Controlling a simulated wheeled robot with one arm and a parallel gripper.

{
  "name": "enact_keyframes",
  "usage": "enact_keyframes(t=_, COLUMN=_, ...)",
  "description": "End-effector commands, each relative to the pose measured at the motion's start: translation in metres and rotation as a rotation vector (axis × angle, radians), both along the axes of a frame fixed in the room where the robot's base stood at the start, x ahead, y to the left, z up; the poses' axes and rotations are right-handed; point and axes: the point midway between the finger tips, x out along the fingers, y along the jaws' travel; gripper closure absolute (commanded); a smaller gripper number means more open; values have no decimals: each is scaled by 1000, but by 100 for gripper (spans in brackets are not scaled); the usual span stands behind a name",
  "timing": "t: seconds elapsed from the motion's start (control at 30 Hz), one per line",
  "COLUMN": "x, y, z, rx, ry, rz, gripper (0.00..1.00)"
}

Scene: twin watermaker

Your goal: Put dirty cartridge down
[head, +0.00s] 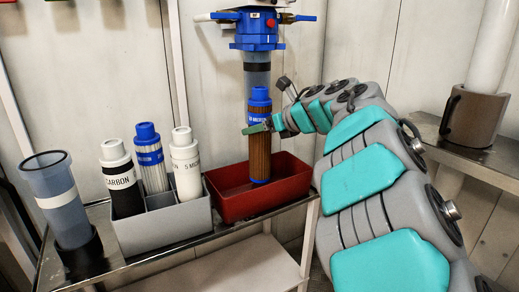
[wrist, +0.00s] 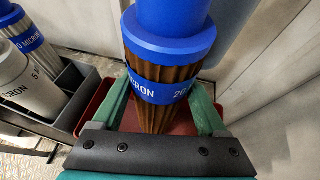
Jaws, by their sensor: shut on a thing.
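The dirty cartridge (head: 259,150) is brown and pleated, with a blue cap and a blue "20 micron" band. My gripper (head: 262,127) is shut on it near the band and holds it upright. Its lower end is over or inside the red bin (head: 227,200); I cannot tell whether it touches the bottom. In the wrist view, the cartridge (wrist: 168,50) stands between the green fingers (wrist: 165,112), with the red bin (wrist: 97,104) around and below it.
A grey rack (head: 150,232) holds a black-banded carbon cartridge (head: 122,180), a blue-capped cartridge (head: 150,160) and a white 5-micron cartridge (head: 185,165). A clear housing (head: 62,205) stands at left. The blue filter head (head: 258,32) hangs above. A brown mug-like holder (head: 474,115) stands right.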

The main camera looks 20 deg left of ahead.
Motion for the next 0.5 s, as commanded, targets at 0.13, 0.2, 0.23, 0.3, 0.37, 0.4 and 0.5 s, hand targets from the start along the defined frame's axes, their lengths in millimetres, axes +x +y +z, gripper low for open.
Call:
enact_keyframes(t=0.13, x=0, y=1, z=-15, rx=4, ry=0, rz=0, gripper=100)
enact_keyframes(t=0.2, x=0, y=0, z=-18, rx=3, ry=0, rz=-1, gripper=100)
enact_keyframes(t=0.23, x=0, y=0, z=-21, rx=2, ry=0, rz=0, gripper=100)
enact_keyframes(t=0.3, x=0, y=1, z=-30, rx=2, ry=1, rz=-1, gripper=100)
enact_keyframes(t=0.37, x=0, y=1, z=-39, rx=3, ry=1, rz=0, gripper=100)
enact_keyframes(t=0.4, x=-1, y=1, z=-45, rx=3, ry=0, rz=0, gripper=100)
enact_keyframes(t=0.5, x=1, y=2, z=-54, rx=4, ry=1, rz=-1, gripper=100)
